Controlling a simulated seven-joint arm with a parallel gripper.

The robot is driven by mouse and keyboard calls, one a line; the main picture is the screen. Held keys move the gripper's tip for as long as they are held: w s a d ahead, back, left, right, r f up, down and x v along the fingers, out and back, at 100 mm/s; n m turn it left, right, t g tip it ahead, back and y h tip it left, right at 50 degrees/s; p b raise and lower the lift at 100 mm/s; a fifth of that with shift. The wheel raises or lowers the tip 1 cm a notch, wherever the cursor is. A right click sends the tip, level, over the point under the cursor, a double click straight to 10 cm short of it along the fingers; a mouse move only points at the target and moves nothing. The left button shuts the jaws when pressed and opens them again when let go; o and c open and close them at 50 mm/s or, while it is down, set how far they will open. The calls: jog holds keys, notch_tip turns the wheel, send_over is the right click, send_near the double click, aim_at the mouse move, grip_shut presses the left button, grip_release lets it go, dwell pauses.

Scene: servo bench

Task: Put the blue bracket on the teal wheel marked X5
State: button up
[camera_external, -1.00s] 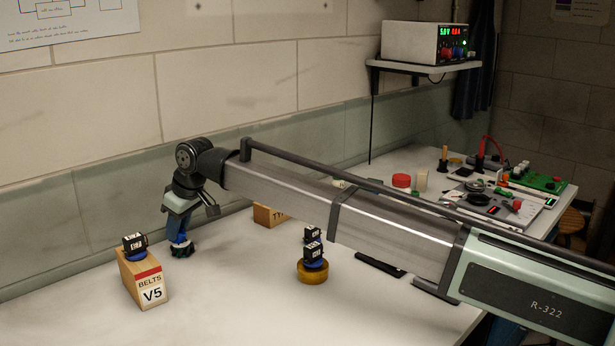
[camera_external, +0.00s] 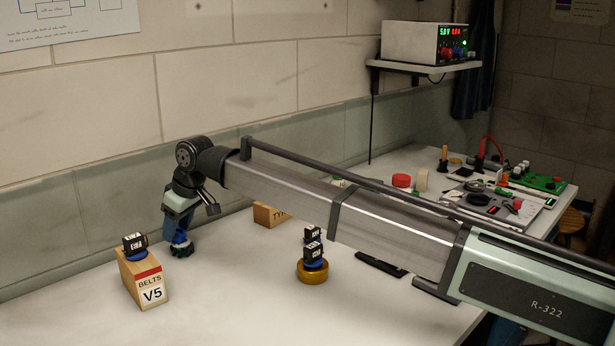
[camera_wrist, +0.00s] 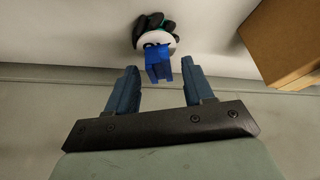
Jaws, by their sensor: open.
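The blue bracket (camera_wrist: 158,66) stands between and just beyond the fingertips of my gripper (camera_wrist: 159,70), with a gap on each side in the wrist view. Its far end overlaps the pale face of a dark wheel with teal bits (camera_wrist: 143,30), and it appears to rest on it. In the external view my gripper (camera_external: 178,232) is low over this wheel (camera_external: 182,251), near the wall. The fingers are open, and the bracket is hard to tell from them there. No X5 mark is readable.
A wooden box marked BELTS V5 (camera_external: 142,280) with a black servo on top stands left of the wheel. A yellow wheel (camera_external: 312,277) carries a blue part and a black servo. Another wooden box (camera_external: 268,215) is behind, partly hidden by my arm. The front bench is clear.

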jog(key=v, duration=1.1)
jog(key=shift+d+r, duration=0.25)
jog(key=shift+r, duration=0.1)
